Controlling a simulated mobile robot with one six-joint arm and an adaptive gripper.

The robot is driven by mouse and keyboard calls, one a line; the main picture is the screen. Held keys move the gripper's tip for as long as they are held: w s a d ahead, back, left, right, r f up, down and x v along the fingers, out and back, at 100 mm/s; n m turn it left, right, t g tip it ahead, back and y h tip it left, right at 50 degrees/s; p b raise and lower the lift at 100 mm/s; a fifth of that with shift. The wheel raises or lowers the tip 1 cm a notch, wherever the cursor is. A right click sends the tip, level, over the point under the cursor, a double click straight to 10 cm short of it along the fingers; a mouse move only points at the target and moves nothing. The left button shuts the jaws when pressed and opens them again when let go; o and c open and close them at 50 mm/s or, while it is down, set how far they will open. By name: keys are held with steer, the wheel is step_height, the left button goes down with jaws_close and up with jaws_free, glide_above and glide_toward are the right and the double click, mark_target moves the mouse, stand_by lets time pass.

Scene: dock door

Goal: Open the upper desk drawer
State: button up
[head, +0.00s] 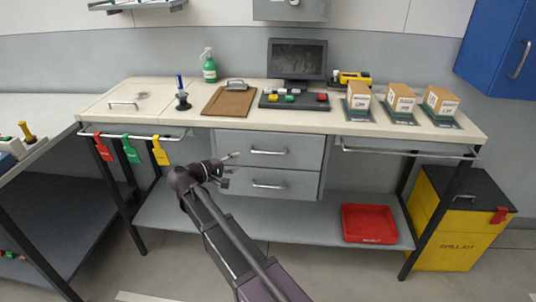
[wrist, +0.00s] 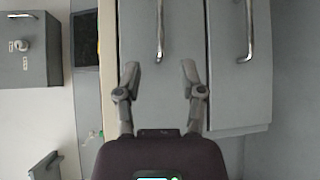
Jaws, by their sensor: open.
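The upper desk drawer (head: 300,142) is a grey front under the desk top with a silver bar handle (head: 268,152). It looks closed. The lower drawer (head: 300,188) sits just below it and also looks closed. My gripper (head: 229,169) is open and empty, to the left of the handles in the head view. In the wrist view, which is turned sideways, the upper drawer (wrist: 135,40) faces my gripper (wrist: 159,72). Its handle (wrist: 160,30) lies ahead, in line with the gap between the fingers and apart from them. The lower drawer's handle (wrist: 247,30) is to the right.
Coloured tags hang from a rail at left. A red tray (head: 369,223) lies on the lower shelf (head: 290,228). A yellow bin (head: 455,225) stands right.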

mark_target(267, 152)
steer(key=b+x, duration=0.1)
steer(key=x, duration=1.2)
steer(key=shift+b, duration=0.4)
jaws_close()
steer(key=shift+d, duration=0.15)
steer(key=shift+s, duration=0.1)
